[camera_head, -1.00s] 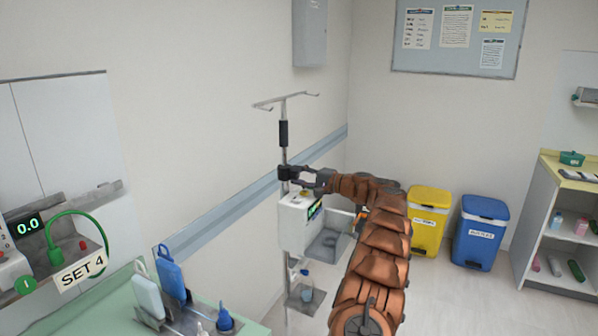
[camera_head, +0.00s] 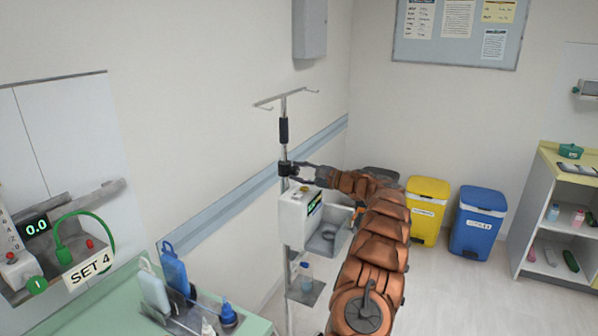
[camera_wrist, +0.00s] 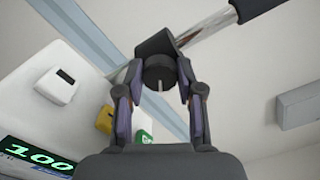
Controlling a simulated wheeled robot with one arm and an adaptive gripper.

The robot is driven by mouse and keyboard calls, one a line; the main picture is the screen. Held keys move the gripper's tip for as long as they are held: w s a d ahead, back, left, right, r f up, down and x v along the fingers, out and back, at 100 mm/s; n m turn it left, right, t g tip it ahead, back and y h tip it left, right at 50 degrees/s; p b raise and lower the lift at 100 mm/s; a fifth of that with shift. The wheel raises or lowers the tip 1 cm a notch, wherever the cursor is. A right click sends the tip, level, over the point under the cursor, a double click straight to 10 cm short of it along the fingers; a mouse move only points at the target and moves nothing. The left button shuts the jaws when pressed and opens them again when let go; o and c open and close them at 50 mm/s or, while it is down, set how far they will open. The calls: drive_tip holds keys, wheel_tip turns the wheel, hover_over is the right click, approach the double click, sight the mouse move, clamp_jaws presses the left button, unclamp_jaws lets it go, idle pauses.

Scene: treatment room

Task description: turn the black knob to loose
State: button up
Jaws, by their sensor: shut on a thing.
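The black knob (camera_wrist: 160,73) sits on a dark clamp on the metal pole of a drip stand. A pale line on its face points down in the wrist view. My gripper (camera_wrist: 160,80) has one finger on each side of the knob and is shut on it. In the head view, my gripper (camera_head: 296,171) reaches the dark clamp (camera_head: 285,168) from the right, above the white pump (camera_head: 296,213). The knob's face is too small to read there.
The pump's green display (camera_wrist: 38,156) reads 100 in the wrist view. A yellow bin (camera_head: 425,210) and a blue bin (camera_head: 477,223) stand right of my arm. A counter (camera_head: 85,318) with bottles is at the lower left.

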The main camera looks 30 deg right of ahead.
drive_tip(key=shift+d, duration=0.1)
drive_tip(key=o, duration=1.2)
drive_tip(key=shift+c, duration=0.2)
drive_tip(key=v, duration=1.2)
